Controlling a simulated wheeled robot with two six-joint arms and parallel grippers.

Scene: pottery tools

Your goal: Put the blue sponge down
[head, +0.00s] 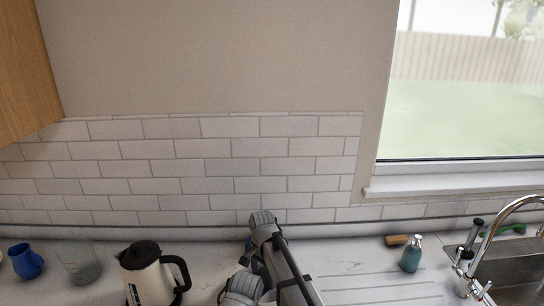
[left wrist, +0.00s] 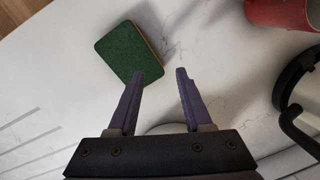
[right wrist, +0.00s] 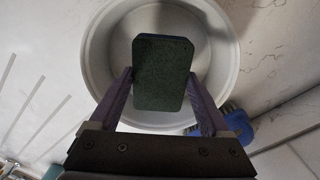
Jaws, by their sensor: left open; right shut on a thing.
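The blue sponge (right wrist: 160,72) shows its dark green face and a thin blue edge in the right wrist view. My right gripper (right wrist: 160,78) is shut on its two sides. The sponge is over a pale round bowl (right wrist: 100,62); its height above the bowl cannot be told. My left gripper (left wrist: 161,74) is open and empty in the left wrist view. Beyond its fingertips a green sponge with a yellow edge (left wrist: 129,52) lies on the white counter. In the head view my arm hides most of the work area.
A blue object (right wrist: 237,122) is beside the bowl. A red container (left wrist: 282,12) stands near the green sponge. On the counter are a kettle (head: 143,275), a blue mug (head: 27,262), a clear cup (head: 78,265) and a soap bottle (head: 411,256). The sink (head: 512,265) is at right.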

